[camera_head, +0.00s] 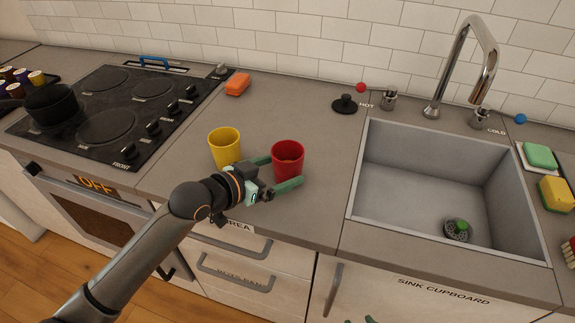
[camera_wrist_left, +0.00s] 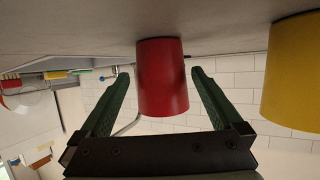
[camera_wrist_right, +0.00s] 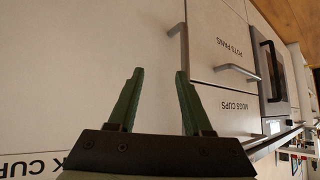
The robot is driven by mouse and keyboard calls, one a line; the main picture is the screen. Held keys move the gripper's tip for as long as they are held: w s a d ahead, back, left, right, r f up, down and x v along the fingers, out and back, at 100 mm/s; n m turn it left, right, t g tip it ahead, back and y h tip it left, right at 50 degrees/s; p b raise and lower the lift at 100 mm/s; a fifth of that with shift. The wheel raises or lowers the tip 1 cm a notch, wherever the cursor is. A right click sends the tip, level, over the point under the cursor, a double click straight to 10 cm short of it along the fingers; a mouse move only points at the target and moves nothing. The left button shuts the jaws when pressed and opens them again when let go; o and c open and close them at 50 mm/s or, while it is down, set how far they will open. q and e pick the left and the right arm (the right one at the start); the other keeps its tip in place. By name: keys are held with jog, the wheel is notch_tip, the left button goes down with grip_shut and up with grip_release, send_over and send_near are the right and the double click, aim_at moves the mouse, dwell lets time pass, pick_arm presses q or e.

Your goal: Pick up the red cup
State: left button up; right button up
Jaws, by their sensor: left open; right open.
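The red cup (camera_head: 288,158) stands upright on the counter, between the yellow cup and the sink. It also shows in the left wrist view (camera_wrist_left: 162,78), where the picture is upside down. My left gripper (camera_head: 280,174) is open, with one green finger on each side of the red cup. In the left wrist view the fingers (camera_wrist_left: 160,72) flank the cup with a small gap on each side. My right gripper (camera_wrist_right: 158,75) is open and empty in front of the cupboard fronts, low and away from the cup.
A yellow cup (camera_head: 224,146) stands close to the left of the red cup. The stove (camera_head: 110,115) with a black pot (camera_head: 52,104) is farther left, the sink (camera_head: 350,213) to the right. The counter between cup and sink is clear.

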aim_at(296, 154)
pick_arm(q)
jog(key=shift+x, duration=1.8)
jog(key=shift+c, duration=0.2)
jog(key=shift+a+r, duration=0.1)
jog(key=c, duration=1.2)
jog(key=shift+r, duration=0.1)
jog(key=shift+c, duration=0.2)
jog(key=shift+r, duration=0.25)
notch_tip(296, 154, up, 2)
jog(key=shift+r, duration=0.15)
jog(key=s+a+r+p, duration=0.1)
jog(key=s+r, duration=0.9)
jog(key=s, duration=0.4)
